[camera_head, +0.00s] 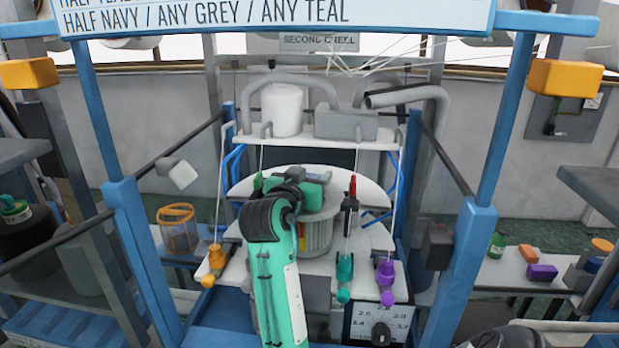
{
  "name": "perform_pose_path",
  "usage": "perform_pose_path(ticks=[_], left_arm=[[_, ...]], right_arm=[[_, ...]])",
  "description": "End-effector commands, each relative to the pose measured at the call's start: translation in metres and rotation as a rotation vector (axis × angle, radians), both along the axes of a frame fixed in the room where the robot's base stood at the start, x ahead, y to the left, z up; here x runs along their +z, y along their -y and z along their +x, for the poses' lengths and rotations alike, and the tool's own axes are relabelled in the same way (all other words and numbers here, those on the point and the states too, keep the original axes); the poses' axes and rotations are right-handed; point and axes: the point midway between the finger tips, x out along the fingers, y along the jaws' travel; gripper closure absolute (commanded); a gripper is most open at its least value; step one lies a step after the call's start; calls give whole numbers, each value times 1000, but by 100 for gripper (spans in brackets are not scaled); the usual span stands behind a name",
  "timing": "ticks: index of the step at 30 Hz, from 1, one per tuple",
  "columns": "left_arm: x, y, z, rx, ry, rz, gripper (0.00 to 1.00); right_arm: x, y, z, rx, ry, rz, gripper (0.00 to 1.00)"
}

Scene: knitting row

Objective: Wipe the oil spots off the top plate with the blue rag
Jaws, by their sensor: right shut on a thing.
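The top plate (357,185) is a pale round plate in the middle of the knitting machine, above a ribbed grey cylinder. My right arm, green and white, rises from the bottom centre and covers the plate's left and middle part. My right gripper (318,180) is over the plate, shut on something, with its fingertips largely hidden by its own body. I cannot make out the blue rag or any oil spots. My left gripper is not in view.
Thin yarns run down to orange (217,257), teal (344,268) and purple (387,272) feeders around the plate. A red and black part (350,205) stands close to my gripper's right. Blue posts (462,262) frame the machine. A white cone (282,108) sits on the shelf above.

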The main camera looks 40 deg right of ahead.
Motion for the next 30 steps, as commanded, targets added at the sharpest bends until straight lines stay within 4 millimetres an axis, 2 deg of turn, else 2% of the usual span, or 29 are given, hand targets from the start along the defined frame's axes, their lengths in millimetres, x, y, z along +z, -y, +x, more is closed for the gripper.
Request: perform_pose_path(ticks=[14, 20, 30], left_arm=[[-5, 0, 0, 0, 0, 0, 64], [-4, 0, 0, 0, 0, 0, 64], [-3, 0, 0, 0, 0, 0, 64]], right_arm=[[-2, -29, -23, 1, -5, 6, 62], [0, -23, -18, -1, -5, 4, 62], [2, 0, 0, -2, -4, 3, 62]])
